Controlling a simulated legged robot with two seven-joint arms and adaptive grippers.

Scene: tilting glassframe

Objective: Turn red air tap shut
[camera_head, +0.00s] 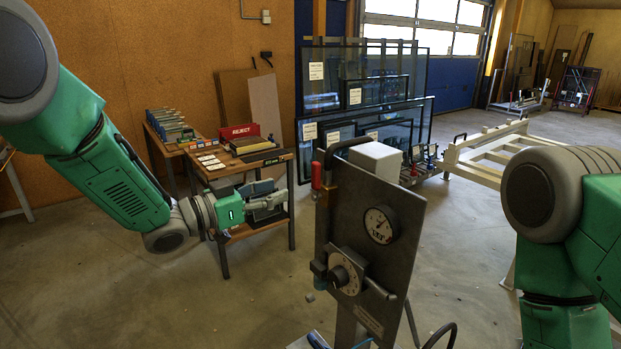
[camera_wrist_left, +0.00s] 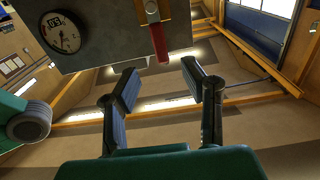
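The red air tap (camera_head: 316,176) is at the upper left edge of an upright grey panel (camera_head: 387,277). Its red handle looks roughly in line with that edge. In the left wrist view the red handle (camera_wrist_left: 159,44) extends from a brass-coloured fitting (camera_wrist_left: 150,10), just beyond the fingertips. My left gripper (camera_head: 277,200) is left of the panel, a little below the tap handle and apart from it. In the wrist view the left gripper (camera_wrist_left: 160,82) is open, with two spread dark fingers and nothing between them. My right arm shows at the right; its gripper is out of view.
The panel carries a gauge (camera_head: 380,225), a dial knob (camera_head: 341,277) and a black top handle. A workbench (camera_head: 258,232) with a red REJECT bin (camera_head: 240,131) stands behind my left gripper. Framed glass panes (camera_head: 418,110) stand behind the panel. Hoses run below it.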

